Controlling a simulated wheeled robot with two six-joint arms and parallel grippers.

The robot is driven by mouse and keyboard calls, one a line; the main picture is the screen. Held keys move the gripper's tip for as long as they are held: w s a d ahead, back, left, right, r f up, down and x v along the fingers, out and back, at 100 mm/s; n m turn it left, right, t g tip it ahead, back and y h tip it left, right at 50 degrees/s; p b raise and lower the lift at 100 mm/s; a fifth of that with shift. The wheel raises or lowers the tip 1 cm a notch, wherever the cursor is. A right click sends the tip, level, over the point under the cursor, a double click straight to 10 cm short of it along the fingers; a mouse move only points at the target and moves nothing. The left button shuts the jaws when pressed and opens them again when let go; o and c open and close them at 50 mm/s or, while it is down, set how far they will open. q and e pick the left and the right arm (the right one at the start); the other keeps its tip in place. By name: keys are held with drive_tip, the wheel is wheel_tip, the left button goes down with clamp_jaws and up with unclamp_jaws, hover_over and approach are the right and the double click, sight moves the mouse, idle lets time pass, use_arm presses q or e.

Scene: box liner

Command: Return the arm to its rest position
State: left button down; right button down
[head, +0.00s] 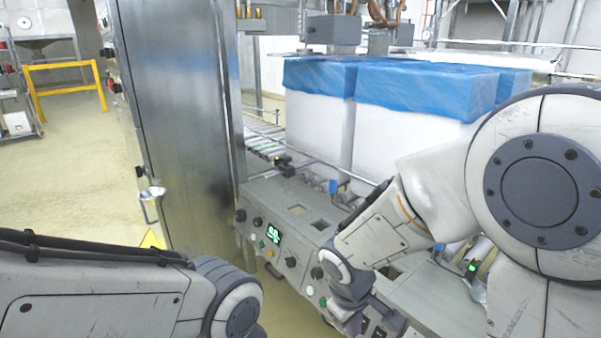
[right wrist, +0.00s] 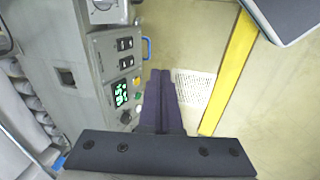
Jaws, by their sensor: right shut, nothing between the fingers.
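My right arm (head: 430,195) reaches in from the right in the head view and bends down over the grey control panel (head: 283,235). Its gripper end lies low in the middle of that view, in front of the panel. In the right wrist view the right gripper (right wrist: 162,75) has its two dark fingers together, with nothing between them. It hangs over the floor, beside the panel face (right wrist: 118,70) with its green display. My left arm (head: 110,295) shows at the lower left of the head view; its gripper is outside the picture.
White boxes with blue liners (head: 425,90) stand on the conveyor behind the panel. A tall steel cabinet (head: 180,110) stands left of the panel. A yellow rail (head: 65,85) is at the far left. A yellow floor stripe (right wrist: 230,70) and open floor lie right of the fingers.

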drive_tip(key=s+a+r+g+y, duration=0.1)
drive_tip(key=s+a+r, duration=0.2)
drive_tip(key=s, duration=0.5)
drive_tip(key=s+a+r+g+y, duration=0.1)
drive_tip(key=s+a+r+y, duration=0.15)
drive_tip(key=s, duration=0.55)
wheel_tip(320, 180, up, 21)
drive_tip(key=a+p, duration=0.1)
drive_tip(key=p, duration=1.9)
drive_tip(key=shift+s+h, duration=0.25)
drive_tip(key=shift+h, duration=0.1)
drive_tip(key=shift+a, duration=0.1)
